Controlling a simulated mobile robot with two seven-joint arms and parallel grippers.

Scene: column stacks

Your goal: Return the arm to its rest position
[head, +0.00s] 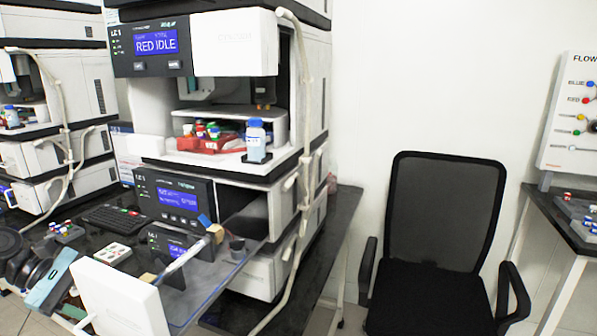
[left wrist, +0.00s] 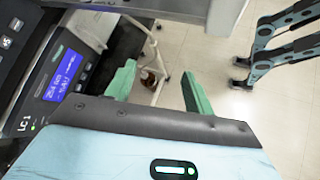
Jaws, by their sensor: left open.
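My left gripper (left wrist: 160,88) is open in the left wrist view, its two green fingers apart with nothing between them. Beyond it are the pale floor and part of a white stand. In the head view my left arm (head: 50,282) comes in at the lower left edge, with dark round joints and a teal link, low beside the instrument bench. The fingertips are hard to make out there. My right gripper does not show.
An instrument stack with a RED IDLE display (head: 156,43) stands at centre left. A blue-capped bottle (head: 256,143) stands on its shelf near a red tray (head: 207,145). A keyboard (head: 115,219) lies on the bench. A black chair (head: 440,230) stands right of centre.

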